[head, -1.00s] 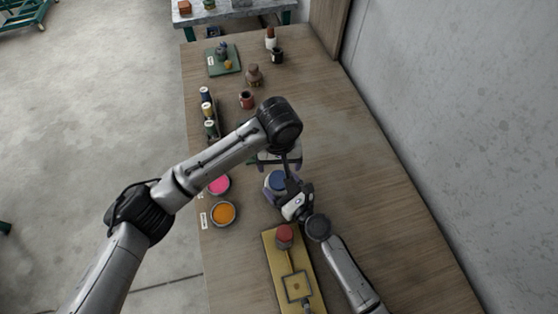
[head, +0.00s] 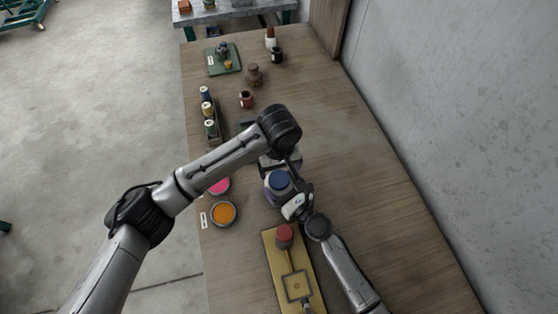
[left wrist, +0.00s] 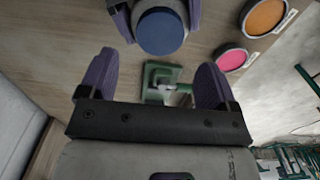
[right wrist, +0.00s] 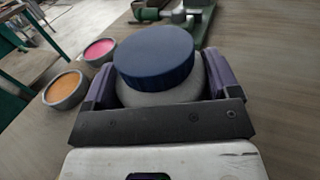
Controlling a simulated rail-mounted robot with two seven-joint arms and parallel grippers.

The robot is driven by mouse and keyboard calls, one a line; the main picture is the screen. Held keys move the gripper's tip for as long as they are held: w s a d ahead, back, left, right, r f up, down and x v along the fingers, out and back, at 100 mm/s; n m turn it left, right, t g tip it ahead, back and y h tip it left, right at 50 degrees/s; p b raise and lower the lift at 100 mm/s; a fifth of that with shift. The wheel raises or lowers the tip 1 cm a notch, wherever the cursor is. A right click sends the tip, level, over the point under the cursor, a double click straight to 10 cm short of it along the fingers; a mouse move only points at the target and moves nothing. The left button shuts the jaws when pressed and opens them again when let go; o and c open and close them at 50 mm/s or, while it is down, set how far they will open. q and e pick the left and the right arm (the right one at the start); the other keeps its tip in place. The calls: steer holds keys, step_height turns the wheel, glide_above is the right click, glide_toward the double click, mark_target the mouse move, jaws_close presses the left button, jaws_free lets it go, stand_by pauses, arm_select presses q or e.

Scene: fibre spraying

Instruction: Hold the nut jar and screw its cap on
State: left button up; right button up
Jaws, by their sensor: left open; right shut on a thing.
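The nut jar (right wrist: 165,95) is pale and upright, with a dark blue cap (right wrist: 155,52) sitting on its top. I cannot tell how tightly the cap is threaded. My right gripper (right wrist: 163,82) is shut around the jar body, with a purple finger on each side. The blue cap also shows in the head view (head: 278,181) and at the top of the left wrist view (left wrist: 160,32). My left gripper (left wrist: 155,72) is open and empty, its purple fingers spread apart. It is beside the jar, clear of the cap. In the head view my left arm partly hides it.
A green fixture (left wrist: 160,80) shows beyond the left fingers. Pink (head: 219,185) and orange (head: 223,213) bowls stand at the table's left edge. A yellow board (head: 272,250) with a red-topped item (head: 284,234) lies in front. The table's right side is clear.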

mark_target(279, 179)
arm_select(q)
steer(key=shift+f, duration=2.95)
steer(key=c, duration=0.9)
steer(key=o, duration=1.1)
steer(key=shift+c, duration=0.2)
step_height(279, 179, up, 12)
